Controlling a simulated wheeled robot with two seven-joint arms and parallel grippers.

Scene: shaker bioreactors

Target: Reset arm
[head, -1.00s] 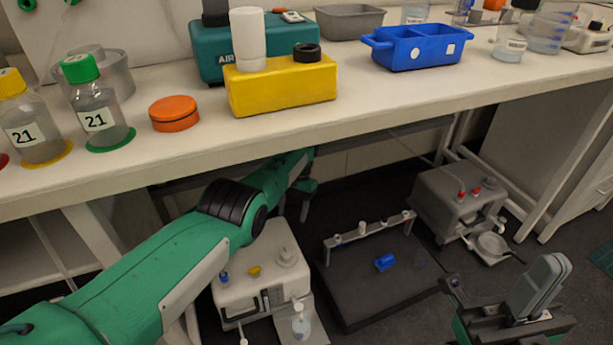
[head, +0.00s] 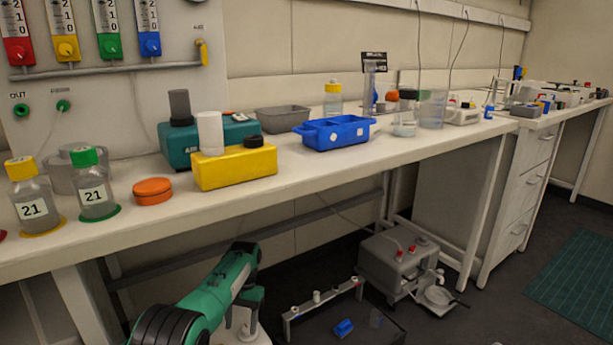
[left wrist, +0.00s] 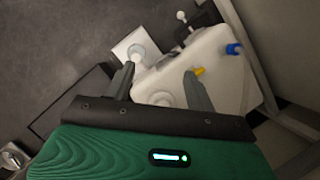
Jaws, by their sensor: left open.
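My left arm comes in from the lower left in the head view, below the bench top. Its gripper (head: 250,308) points down under the bench. In the left wrist view, my left gripper (left wrist: 160,85) is open with nothing between its two grey fingers. A white device (left wrist: 228,78) with a blue knob and a yellow knob lies beyond the fingers, below the gripper. A clear container with a white top (left wrist: 136,52) stands beside that device on a light base. My right gripper is not in view.
Above my left arm, the bench top (head: 160,215) holds a yellow block (head: 235,170), a blue tray (head: 310,142), an orange lid (head: 152,191) and two bottles marked 21. A grey device (head: 395,262) stands below the bench. Open floor with a green mat (head: 570,275) lies right.

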